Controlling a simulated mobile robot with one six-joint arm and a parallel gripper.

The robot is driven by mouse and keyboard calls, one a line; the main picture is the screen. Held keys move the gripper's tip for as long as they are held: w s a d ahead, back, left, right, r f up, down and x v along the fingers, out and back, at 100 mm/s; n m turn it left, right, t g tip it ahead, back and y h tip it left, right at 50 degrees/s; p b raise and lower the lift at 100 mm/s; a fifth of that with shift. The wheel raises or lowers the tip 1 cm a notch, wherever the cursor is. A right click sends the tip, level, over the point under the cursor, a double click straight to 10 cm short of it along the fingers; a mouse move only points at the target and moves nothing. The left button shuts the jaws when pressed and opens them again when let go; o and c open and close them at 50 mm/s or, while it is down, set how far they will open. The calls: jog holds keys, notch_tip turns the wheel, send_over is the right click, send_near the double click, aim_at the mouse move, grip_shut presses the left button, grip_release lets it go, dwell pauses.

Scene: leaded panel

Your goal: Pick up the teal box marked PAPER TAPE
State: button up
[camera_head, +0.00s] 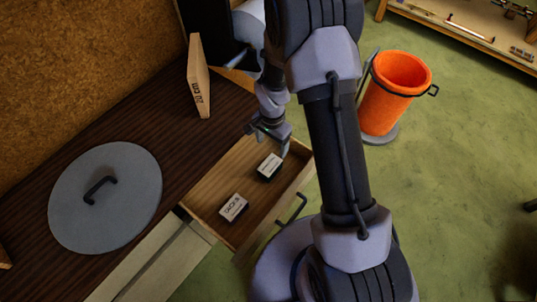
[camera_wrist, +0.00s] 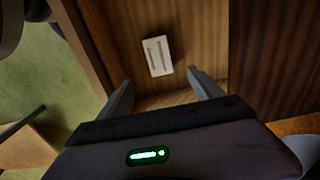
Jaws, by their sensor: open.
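Two small boxes lie in the open wooden drawer (camera_head: 212,190). One box with a pale top and dark sides (camera_head: 269,165) is toward the drawer's back right. The other, a pale-topped box with dark lettering (camera_head: 233,207), is toward the front left. The lettering is too small to read and no teal shows, so I cannot tell which is PAPER TAPE. My gripper (camera_head: 272,143) is above the drawer, close to the back-right box. In the wrist view my gripper (camera_wrist: 160,80) is open and empty, with a white-labelled box (camera_wrist: 157,56) just beyond its fingertips.
The drawer's walls stand around the boxes, with a dark handle (camera_head: 292,208) in front. A grey round lid (camera_head: 105,197) and an upright wooden board (camera_head: 198,78) are on the dark bench (camera_head: 160,100). An orange bin (camera_head: 395,95) stands on the green floor.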

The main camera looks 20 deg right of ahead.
jog(key=b, duration=0.2)
send_over(270, 165)
jog(key=f, duration=0.8)
jog(key=shift+w+d, duration=0.3)
jog(key=f+b, duration=0.2)
jog(key=f, duration=0.1)
jog(key=f+b, duration=0.1)
jog(key=f, duration=0.1)
jog(key=shift+s+a+f, duration=0.2)
jog(key=shift+a, duration=0.05)
jog(key=shift+r, duration=0.15)
jog(key=shift+c, duration=0.7)
jog(key=c, duration=1.4)
